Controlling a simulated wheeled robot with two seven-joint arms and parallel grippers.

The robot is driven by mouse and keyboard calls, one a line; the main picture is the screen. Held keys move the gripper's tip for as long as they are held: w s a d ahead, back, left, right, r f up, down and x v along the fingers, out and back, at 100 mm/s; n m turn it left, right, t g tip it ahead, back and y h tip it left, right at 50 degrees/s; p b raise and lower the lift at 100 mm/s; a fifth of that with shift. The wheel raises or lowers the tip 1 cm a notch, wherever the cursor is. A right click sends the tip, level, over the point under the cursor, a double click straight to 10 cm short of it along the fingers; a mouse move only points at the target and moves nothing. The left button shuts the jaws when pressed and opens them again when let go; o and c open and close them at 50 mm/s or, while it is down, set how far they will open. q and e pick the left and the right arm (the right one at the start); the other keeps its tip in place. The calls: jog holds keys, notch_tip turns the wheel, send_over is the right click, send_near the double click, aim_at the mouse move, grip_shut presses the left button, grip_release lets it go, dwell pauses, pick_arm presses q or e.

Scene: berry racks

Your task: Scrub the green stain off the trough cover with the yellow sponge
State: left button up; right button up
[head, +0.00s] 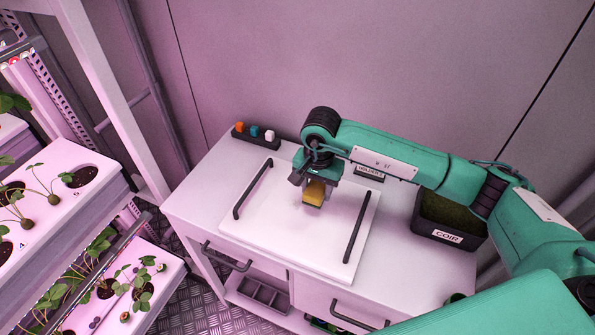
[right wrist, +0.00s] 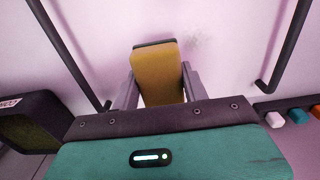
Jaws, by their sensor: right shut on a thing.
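The trough cover (head: 270,240) is a white panel with two dark bar handles, lying on the white cabinet top. My right gripper (head: 314,186) is over the cover's middle, between the handles, shut on the yellow sponge (head: 315,195). The sponge also shows between the fingers in the right wrist view (right wrist: 158,75), with a dark far edge. It is close to the cover; I cannot tell if it touches. A faint greyish smudge (right wrist: 195,41) shows on the cover just beyond the sponge in the right wrist view. No clear green shows there. My left gripper is out of view.
A dark tray with orange, blue and white items (head: 255,134) stands at the cabinet's back left. A dark box labelled COIR (head: 447,237) stands on the right. Plant racks (head: 60,205) fill the left side. A wall rises behind the cabinet.

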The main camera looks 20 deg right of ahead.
jog(key=shift+w+d+r, duration=0.1)
jog(key=shift+w+r, duration=0.15)
jog(key=shift+r, duration=0.5)
jog(key=shift+s+r+p, duration=0.1)
jog(key=shift+r+p, duration=0.2)
jog(key=shift+r, duration=0.45)
jog(key=shift+s+r, duration=0.1)
jog(key=shift+r, duration=0.1)
